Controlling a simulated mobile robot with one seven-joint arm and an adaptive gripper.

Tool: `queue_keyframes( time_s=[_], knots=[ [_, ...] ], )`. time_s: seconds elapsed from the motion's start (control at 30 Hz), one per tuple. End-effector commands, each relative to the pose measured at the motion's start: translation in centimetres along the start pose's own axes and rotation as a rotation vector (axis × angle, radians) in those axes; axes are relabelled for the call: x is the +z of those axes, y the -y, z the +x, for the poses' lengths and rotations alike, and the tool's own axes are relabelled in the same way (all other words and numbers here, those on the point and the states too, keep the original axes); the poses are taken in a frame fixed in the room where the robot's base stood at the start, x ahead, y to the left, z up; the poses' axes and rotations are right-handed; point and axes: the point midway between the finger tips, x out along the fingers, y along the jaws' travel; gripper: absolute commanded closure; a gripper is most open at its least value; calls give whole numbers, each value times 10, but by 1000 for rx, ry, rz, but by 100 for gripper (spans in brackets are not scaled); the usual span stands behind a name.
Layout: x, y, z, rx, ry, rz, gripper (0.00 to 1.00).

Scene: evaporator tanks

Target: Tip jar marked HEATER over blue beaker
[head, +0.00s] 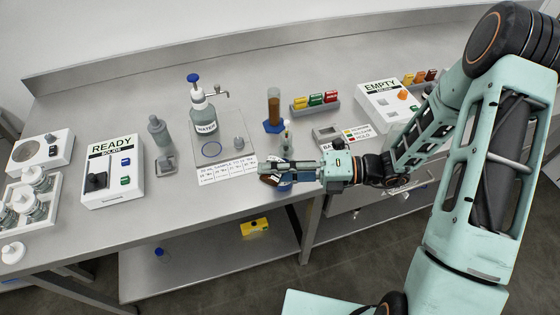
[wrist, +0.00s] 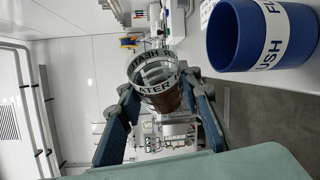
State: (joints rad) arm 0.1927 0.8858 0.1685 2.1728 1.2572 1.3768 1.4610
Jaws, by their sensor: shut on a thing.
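The clear glass jar marked HEATER (wrist: 157,86) is between my gripper's fingers in the wrist view, with dark brown content showing in it. My gripper (head: 270,171) is shut on it above the bench's front edge; the jar is mostly hidden there. I cannot tell the jar's exact tilt. The blue beaker (wrist: 228,38), with a white band reading partly "USH", stands at the upper right of the wrist view, apart from the jar. In the head view the blue beaker (head: 285,186) is just under my gripper and mostly covered by it.
A WATER bottle (head: 203,115), a cylinder of brown liquid (head: 273,105) and a small slim bottle (head: 286,135) stand behind my gripper. A paper label sheet (head: 226,170) lies to the left. READY (head: 113,172) and EMPTY (head: 385,101) boxes stand farther out.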

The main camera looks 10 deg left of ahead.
Motion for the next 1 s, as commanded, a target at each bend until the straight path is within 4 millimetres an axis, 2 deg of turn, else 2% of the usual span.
queue_keyframes(
  time_s=[1.0],
  knots=[
    [2,-3,0,20,0,44,98]
  ],
)
